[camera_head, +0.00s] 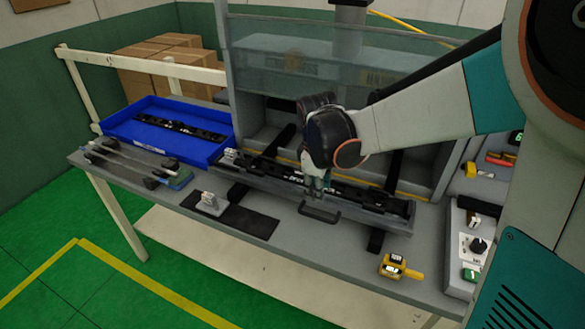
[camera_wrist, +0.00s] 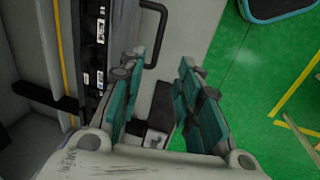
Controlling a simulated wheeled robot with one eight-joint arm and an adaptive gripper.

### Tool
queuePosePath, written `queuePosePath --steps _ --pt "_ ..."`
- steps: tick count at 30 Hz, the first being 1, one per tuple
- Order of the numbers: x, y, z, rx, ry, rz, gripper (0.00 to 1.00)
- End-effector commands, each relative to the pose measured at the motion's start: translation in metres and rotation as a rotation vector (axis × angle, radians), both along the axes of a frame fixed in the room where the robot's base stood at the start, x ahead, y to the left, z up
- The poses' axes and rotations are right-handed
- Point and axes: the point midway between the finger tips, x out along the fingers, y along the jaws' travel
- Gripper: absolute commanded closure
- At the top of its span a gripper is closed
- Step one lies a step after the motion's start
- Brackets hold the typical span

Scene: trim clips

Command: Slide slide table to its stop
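The slide table (camera_head: 365,214) is a long grey tray carrying a black trim strip, resting on dark rails in front of the machine opening. A dark bar handle (camera_head: 318,213) sticks out of its front edge. In the wrist view the slide table (camera_wrist: 112,20) runs along the left with the handle (camera_wrist: 163,30) at top centre. My gripper (camera_head: 318,192) is above the slide table's front edge, close to the handle. In the wrist view my gripper (camera_wrist: 158,66) is open, its teal fingers apart with nothing between them. The handle lies just beyond the fingertips; contact is not visible.
A grey machine frame (camera_head: 232,70) with a clear screen stands behind the slide table. A blue bin (camera_head: 160,150) is at the left. A dark mat (camera_head: 240,222) with a small fixture (camera_head: 209,204) lies in front. A yellow device (camera_head: 393,267) and control box (camera_head: 462,245) stand at the right.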

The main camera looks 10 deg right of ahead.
Motion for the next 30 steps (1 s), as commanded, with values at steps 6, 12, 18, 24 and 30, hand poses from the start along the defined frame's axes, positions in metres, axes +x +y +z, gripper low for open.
queuePosePath --steps 6,12,18,24,30 --pt "0.006 0.0 -0.012 -0.009 0.017 0.025 0.69" --pt "0.01 -0.004 -0.041 -0.008 0.017 0.024 0.69" --pt "0.016 -0.008 -0.081 -0.008 0.016 0.024 0.69" --pt "0.021 -0.011 -0.115 -0.008 0.016 0.024 0.69" --pt "0.024 -0.014 -0.136 -0.008 0.016 0.024 0.69"
